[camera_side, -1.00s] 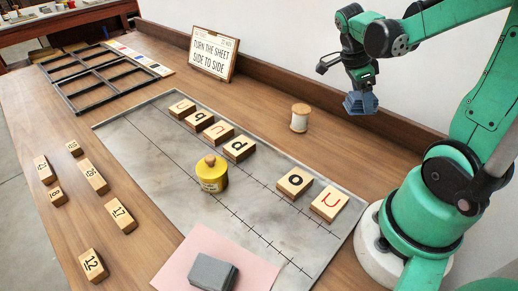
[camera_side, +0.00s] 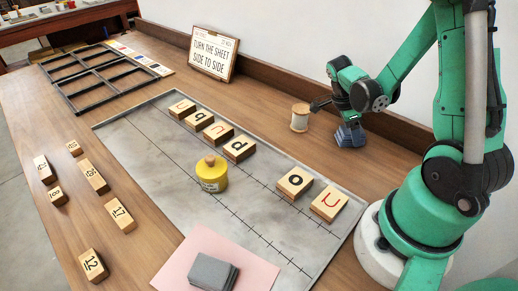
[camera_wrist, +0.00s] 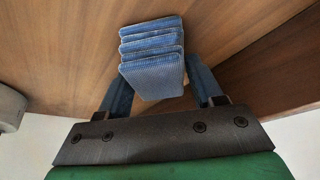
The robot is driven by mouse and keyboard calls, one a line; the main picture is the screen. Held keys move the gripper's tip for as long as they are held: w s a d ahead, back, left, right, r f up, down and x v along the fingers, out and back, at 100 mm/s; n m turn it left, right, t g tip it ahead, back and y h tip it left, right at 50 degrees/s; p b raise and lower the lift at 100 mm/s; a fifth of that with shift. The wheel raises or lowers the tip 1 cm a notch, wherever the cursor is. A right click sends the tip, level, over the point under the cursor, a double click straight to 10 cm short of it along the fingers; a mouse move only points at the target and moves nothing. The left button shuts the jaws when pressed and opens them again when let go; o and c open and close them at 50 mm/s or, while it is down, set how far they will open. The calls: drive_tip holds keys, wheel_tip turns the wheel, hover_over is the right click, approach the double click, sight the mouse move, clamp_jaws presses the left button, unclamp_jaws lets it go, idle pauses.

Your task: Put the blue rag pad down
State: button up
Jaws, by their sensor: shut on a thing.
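The blue rag pad (camera_side: 350,134) is a stack of folded blue cloth layers. In the side view it is low at the wooden table's back right, beside the thread spool. My gripper (camera_side: 346,118) is above it, pointing down, shut on it. In the wrist view the pad (camera_wrist: 152,60) sits between the two fingers of my gripper (camera_wrist: 160,88). The pad's underside is at or very near the wood; I cannot tell whether it touches.
A spool (camera_side: 300,118) stands just left of the pad. A metal sheet (camera_side: 170,150) holds letter blocks (camera_side: 239,148), a yellow tin (camera_side: 211,174) and a grey block (camera_side: 212,272) on pink paper. A sign (camera_side: 213,53) leans at the back ledge.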

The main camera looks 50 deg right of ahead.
drive_tip(key=o, duration=1.3)
drive_tip(key=shift+f, duration=0.15)
drive_tip(key=shift+c, duration=0.2)
drive_tip(key=v, duration=1.2)
drive_tip(key=w+a+r+n+t+y, duration=0.2)
drive_tip(key=a+n+t, duration=0.8)
drive_tip(key=n, duration=1.7)
drive_tip(key=shift+w+a+y, duration=0.6)
drive_tip(key=shift+w+a, duration=0.1)
drive_tip(key=shift+a, duration=2.2)
